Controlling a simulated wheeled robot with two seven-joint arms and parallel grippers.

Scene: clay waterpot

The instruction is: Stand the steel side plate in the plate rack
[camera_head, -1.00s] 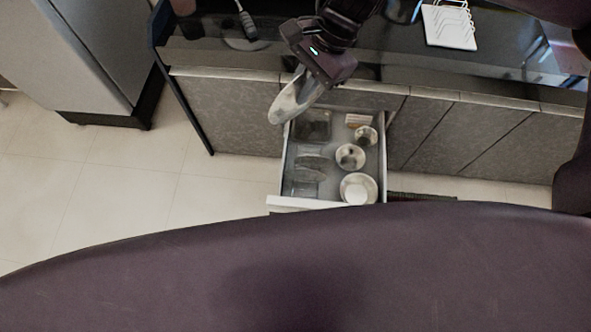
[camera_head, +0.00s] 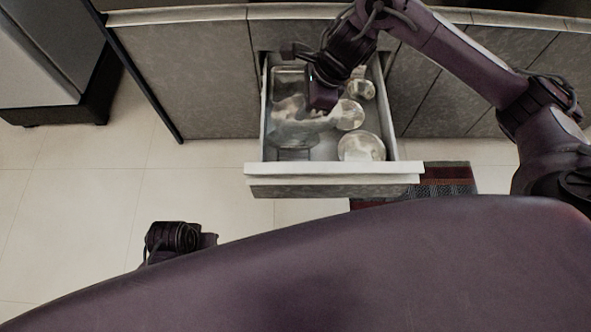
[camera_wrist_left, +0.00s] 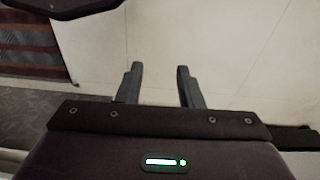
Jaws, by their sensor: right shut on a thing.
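My right gripper (camera_head: 318,108) is in the head view, over the open drawer (camera_head: 330,168), shut on the steel side plate (camera_head: 292,130). The shiny plate is tilted over the drawer's left half and hides much of what lies there. I cannot tell whether it touches anything below, and I cannot make out the plate rack clearly now. My left gripper (camera_wrist_left: 157,85) is open and empty in the left wrist view, over bare floor; its arm also shows low at the left of the head view.
Inside the drawer, a round steel dish (camera_head: 361,147) and smaller bowls (camera_head: 350,114) stand on the right. A clear tray (camera_head: 290,80) is at the back left. A striped mat (camera_head: 440,180) lies on the floor right of the drawer. The floor at left is clear.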

